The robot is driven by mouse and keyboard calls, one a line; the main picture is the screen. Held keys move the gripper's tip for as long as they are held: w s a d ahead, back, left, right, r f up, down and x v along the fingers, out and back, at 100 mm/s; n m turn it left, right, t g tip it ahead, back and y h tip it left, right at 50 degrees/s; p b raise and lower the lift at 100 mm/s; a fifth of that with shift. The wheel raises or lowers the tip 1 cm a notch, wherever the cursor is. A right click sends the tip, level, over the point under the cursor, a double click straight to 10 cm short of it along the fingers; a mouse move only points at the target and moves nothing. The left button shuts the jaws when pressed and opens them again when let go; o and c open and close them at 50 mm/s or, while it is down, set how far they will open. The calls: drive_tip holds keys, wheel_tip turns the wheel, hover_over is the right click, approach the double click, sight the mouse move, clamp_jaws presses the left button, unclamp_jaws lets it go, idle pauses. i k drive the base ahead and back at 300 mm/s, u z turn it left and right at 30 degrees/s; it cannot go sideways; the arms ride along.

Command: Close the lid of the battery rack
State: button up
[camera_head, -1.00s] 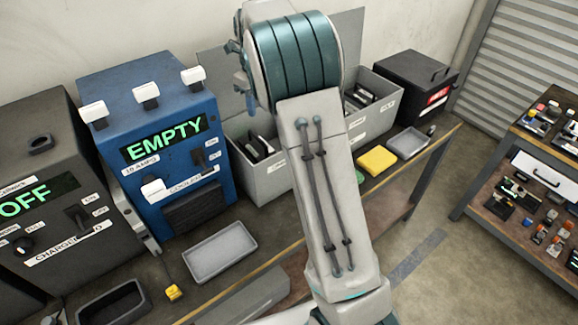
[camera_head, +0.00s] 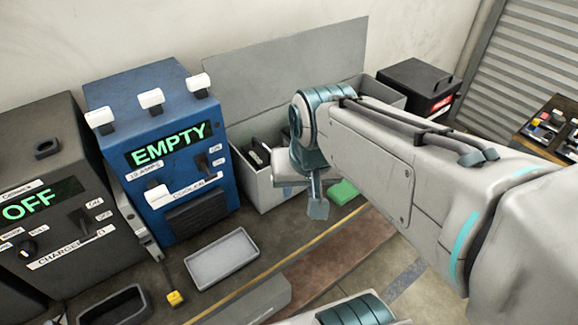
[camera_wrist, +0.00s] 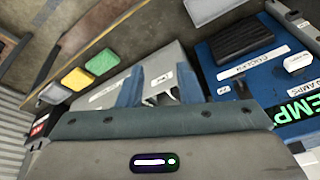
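The battery rack (camera_head: 262,192) is a light grey box on the bench, right of the blue cooler. Its flat grey lid (camera_head: 270,72) stands raised behind it against the wall, so the rack is open. Dark batteries (camera_head: 258,153) show inside. My gripper (camera_head: 316,200) is in front of the rack, and my arm hides the rack's right part. In the wrist view, the two blue fingers of my gripper (camera_wrist: 160,88) are apart with nothing held between them. The rack's grey wall with a white label (camera_wrist: 160,78) shows behind them. The lid is not clear in the wrist view.
The blue cooler (camera_head: 160,120) reading EMPTY stands left of the rack, with a dark charger (camera_head: 40,180) beyond it. A grey tray (camera_head: 222,258) lies in front. A green sponge (camera_head: 343,192) and a black box (camera_head: 418,90) are to the right.

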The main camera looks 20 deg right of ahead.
sight(247, 82)
drive_tip(key=u, duration=2.2)
drive_tip(key=k, duration=1.25)
drive_tip(key=z, duration=1.65)
drive_tip(key=i, duration=1)
